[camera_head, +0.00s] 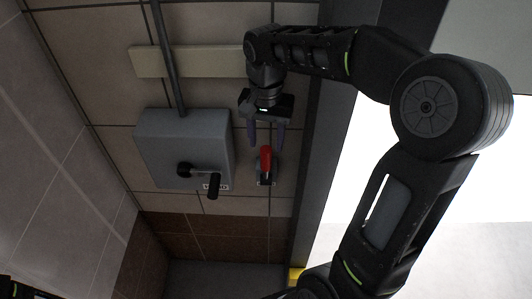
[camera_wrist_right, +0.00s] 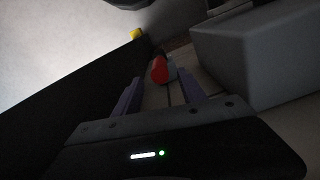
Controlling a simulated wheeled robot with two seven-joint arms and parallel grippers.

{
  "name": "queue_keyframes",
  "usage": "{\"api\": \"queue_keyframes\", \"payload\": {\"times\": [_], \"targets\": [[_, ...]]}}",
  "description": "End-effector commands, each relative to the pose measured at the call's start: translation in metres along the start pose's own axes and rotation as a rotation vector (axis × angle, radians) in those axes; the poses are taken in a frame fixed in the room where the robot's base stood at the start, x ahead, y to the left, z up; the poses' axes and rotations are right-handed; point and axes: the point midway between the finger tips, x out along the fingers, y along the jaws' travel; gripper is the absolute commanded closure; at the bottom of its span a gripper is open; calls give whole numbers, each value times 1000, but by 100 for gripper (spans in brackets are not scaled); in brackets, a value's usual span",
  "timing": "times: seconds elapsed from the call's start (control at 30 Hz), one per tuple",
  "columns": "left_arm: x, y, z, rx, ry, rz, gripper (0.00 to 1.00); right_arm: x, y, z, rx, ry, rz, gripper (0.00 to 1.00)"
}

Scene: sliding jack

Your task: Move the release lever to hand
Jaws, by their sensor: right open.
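The release lever (camera_head: 266,160) has a red handle and sits on a small plate on the tiled wall, to the right of a grey box. My right gripper (camera_head: 266,138) is open just above the red handle in the head view, its two purple fingers pointing toward it. In the right wrist view the red lever (camera_wrist_right: 160,70) shows between and beyond the fingertips of the gripper (camera_wrist_right: 160,92). I cannot tell whether the fingers touch it. My left gripper does not show.
The grey box (camera_head: 160,140) with a black crank handle (camera_head: 212,184) is close to the left of the lever. A vertical pipe (camera_head: 168,60) runs into the box from above. A dark frame edge (camera_head: 312,190) stands to the right. A yellow object (camera_head: 296,274) is lower down.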

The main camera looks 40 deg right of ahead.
Motion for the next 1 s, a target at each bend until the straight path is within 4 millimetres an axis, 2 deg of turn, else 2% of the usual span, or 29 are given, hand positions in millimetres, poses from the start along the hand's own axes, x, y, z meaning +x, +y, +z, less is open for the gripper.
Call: {"api": "queue_keyframes", "payload": {"times": [0.2,0.33,0.5,0.7,1.0], "targets": [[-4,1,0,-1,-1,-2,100,35,1,1,0,-4,2,51],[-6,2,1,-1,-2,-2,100,50,0,1,-1,-3,2,51],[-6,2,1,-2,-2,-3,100,58,0,0,0,-1,0,51],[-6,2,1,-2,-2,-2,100,58,0,0,0,-1,0,51],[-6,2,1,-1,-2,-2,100,57,0,0,0,-1,0,76]]}}
